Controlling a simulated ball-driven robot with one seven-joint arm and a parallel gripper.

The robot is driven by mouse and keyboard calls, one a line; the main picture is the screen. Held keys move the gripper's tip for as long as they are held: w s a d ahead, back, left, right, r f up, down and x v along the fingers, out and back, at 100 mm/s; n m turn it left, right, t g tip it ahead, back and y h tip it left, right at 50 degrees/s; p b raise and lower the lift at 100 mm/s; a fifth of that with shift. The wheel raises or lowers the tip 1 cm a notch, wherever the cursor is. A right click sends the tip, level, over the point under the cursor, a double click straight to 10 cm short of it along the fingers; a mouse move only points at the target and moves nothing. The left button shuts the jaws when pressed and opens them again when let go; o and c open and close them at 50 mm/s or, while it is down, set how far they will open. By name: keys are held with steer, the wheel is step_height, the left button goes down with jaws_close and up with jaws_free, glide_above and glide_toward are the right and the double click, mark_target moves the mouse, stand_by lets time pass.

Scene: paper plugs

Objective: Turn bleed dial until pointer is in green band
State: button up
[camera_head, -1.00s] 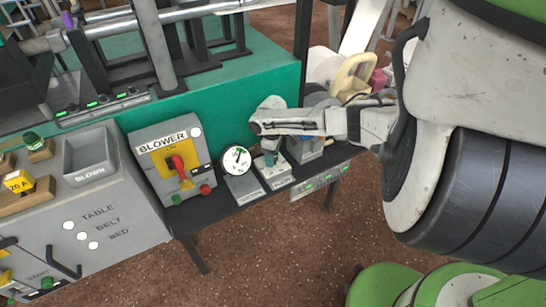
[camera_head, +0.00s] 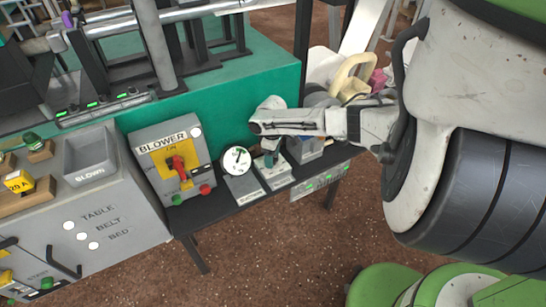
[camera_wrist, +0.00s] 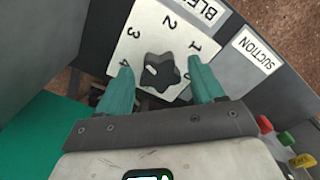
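The bleed dial (camera_wrist: 163,73) is a black star-shaped knob on a white plate numbered 0 to 4 in the wrist view. A pale mark shows on its left side. The label beside it reads "BLE", cut off by the frame edge. My gripper (camera_wrist: 160,68) is open, with one teal finger on each side of the dial; I cannot tell whether they touch it. In the head view my gripper (camera_head: 267,160) is over the small boxes and hides the dial. The round white gauge (camera_head: 236,160) has a dark pointer; its green band is too small to make out.
The grey blower box (camera_head: 150,180) with a red handle stands left of the gauge. A suction label (camera_wrist: 256,52) is beside the dial's box. A green machine base (camera_head: 225,100) rises behind the dark shelf. Small coloured buttons (camera_wrist: 286,138) show at lower right in the wrist view.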

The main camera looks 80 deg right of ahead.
steer(key=shift+o, duration=0.3)
steer(key=shift+r, duration=0.1)
steer(key=shift+r+p, duration=1.8)
steer(key=shift+r, duration=0.1)
step_height(320, 180, up, 4)
steer(key=p, duration=0.3)
steer(key=shift+r+p, duration=0.1)
steer(key=shift+p, duration=0.3)
step_height(320, 180, up, 11)
steer(key=p, duration=0.2)
steer(key=shift+f, duration=0.2)
